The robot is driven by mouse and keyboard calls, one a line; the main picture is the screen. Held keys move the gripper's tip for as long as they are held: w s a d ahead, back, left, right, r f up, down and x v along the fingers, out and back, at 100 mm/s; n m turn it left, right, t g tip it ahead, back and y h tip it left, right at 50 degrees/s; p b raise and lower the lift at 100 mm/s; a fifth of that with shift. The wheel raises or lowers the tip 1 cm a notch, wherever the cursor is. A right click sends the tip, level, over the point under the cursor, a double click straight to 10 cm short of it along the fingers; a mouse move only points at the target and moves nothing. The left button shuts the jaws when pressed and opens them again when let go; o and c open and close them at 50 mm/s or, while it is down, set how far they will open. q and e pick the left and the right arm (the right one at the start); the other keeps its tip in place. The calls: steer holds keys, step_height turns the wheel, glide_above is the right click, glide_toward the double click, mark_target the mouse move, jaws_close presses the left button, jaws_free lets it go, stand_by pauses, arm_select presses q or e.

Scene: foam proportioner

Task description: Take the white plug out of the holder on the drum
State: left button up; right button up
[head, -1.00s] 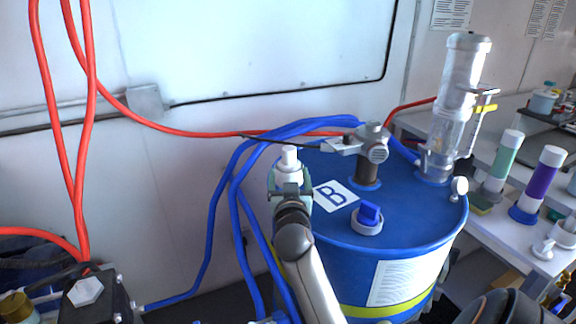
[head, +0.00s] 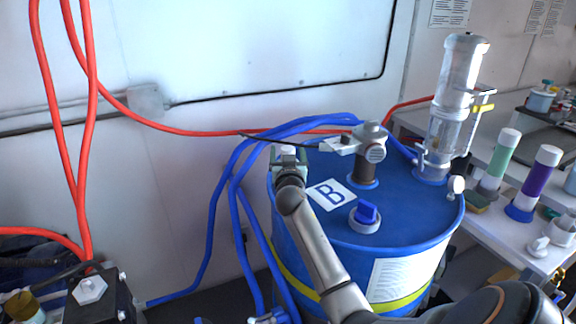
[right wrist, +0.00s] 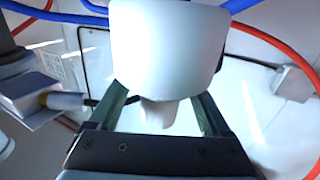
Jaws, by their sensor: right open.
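The white plug (head: 288,150) stands at the back left edge of the blue drum's lid (head: 410,200). Only its top shows in the head view; my right gripper hides the rest and the holder. In the right wrist view the plug (right wrist: 165,45) is large, with a wide round body and a narrower lower part. My right gripper (head: 289,160) is at the plug, its jaws open. In the right wrist view its green fingers (right wrist: 160,108) stand on either side of the plug's narrow part, with bright gaps beside that part. My left gripper is not in view.
A grey valve fitting (head: 370,155), a blue cap (head: 367,213) and a clear cylinder (head: 455,90) stand on the lid. Blue hoses (head: 238,190) run behind and left of the drum. A bench (head: 535,258) with bottles is at right.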

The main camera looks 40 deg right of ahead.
steer(key=shift+w+d, duration=0.3)
steer(key=shift+w, duration=0.05)
jaws_close()
stand_by(0.5)
